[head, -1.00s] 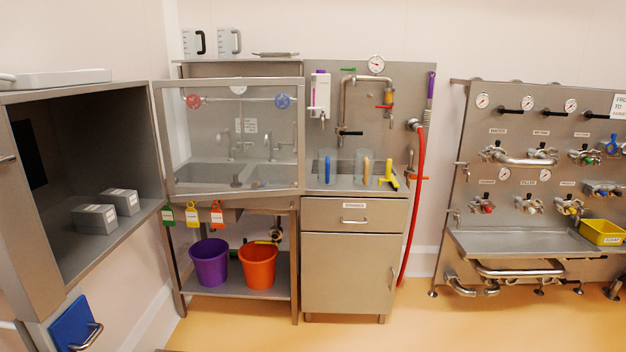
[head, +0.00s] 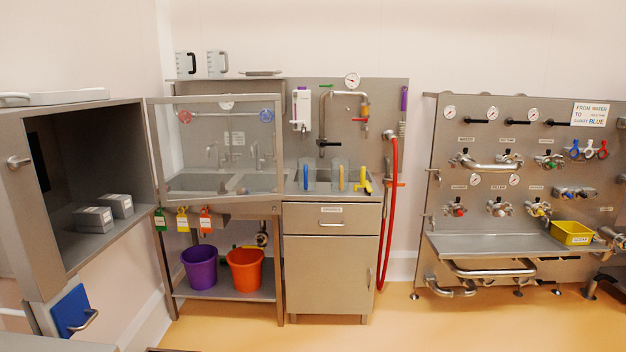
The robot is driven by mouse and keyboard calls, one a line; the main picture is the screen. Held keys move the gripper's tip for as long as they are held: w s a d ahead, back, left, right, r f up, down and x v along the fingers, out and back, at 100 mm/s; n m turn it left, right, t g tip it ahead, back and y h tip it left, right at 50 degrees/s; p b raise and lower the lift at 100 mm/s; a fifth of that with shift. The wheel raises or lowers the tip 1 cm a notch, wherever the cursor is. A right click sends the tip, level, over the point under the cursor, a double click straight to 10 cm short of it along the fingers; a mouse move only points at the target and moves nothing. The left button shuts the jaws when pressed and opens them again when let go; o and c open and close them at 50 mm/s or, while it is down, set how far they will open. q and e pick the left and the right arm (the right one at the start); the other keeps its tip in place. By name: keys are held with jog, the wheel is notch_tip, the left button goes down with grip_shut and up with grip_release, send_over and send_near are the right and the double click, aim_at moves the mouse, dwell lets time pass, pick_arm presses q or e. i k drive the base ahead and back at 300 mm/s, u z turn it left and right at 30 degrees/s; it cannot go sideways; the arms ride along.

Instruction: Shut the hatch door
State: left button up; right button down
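The hatch (head: 85,170) is a steel box at the left, with its front open to me. Its hatch door (head: 213,150), a clear pane in a steel frame, appears hinged at the box's right edge. It stands open, swung out to the right, and the sink shows through it. A small metal latch or knob (head: 18,162) is on the left part of the hatch front. Two grey boxes (head: 94,219) with white labels sit inside the hatch. Neither of my grippers shows in the head view.
Below the open door are hanging tags (head: 182,220), a purple bucket (head: 199,267) and an orange bucket (head: 245,269). A steel cabinet (head: 330,272) and red hose (head: 388,225) stand to the right, then a valve panel (head: 520,140). The orange floor (head: 400,325) in front is clear.

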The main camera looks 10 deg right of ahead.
aim_at(276, 146)
jog(key=z, duration=0.35)
jog(key=i, duration=1.55)
jog(key=u, duration=0.2)
jog(key=i, duration=1.45)
jog(key=u, duration=0.7)
